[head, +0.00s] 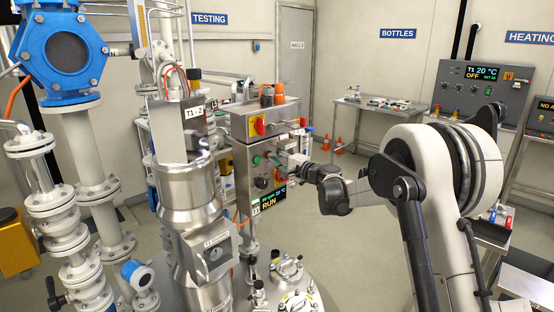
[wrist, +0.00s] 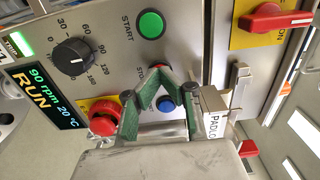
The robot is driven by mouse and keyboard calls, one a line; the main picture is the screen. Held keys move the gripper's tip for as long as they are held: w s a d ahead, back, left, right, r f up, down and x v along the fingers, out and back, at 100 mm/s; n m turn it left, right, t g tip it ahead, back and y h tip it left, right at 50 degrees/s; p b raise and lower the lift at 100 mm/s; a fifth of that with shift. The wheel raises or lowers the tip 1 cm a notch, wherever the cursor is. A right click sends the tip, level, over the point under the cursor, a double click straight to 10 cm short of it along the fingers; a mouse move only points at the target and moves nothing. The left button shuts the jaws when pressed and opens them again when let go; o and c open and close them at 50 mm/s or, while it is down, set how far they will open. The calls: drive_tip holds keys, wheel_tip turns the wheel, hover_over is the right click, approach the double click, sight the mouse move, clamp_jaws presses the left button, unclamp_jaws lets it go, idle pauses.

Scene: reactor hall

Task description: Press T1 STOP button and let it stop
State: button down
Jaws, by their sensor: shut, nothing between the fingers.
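The T1 control box (head: 243,168) carries a lit display (wrist: 40,100) reading 90 rpm, 20 °C and RUN. The green START button (wrist: 150,24) is in plain view in the wrist view. Below it, a STO… label shows beside the fingers; the STOP button (wrist: 155,66) is mostly hidden behind the fingertips, with only a sliver of red visible. My gripper (wrist: 158,76) is shut and empty, its green-padded fingertips in front of the STOP button. I cannot tell whether they touch it. In the head view my gripper (head: 293,160) is at the box's right side.
A black speed knob (wrist: 73,56), a red emergency button (wrist: 103,117) on yellow and a blue button (wrist: 166,104) sit close to my fingers. A red switch handle (wrist: 274,18) and a padlock sign (wrist: 213,108) are to the right. The steel vessel (head: 195,215) stands left of the box.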

drive_tip(key=shift+a, duration=0.1)
drive_tip(key=shift+w+a+b, duration=0.45)
drive_tip(key=shift+a+b, duration=0.05)
drive_tip(key=shift+b, duration=0.1)
drive_tip(key=b+v, duration=0.2)
drive_tip(key=v, duration=1.2)
drive_tip(key=shift+d+r, duration=0.1)
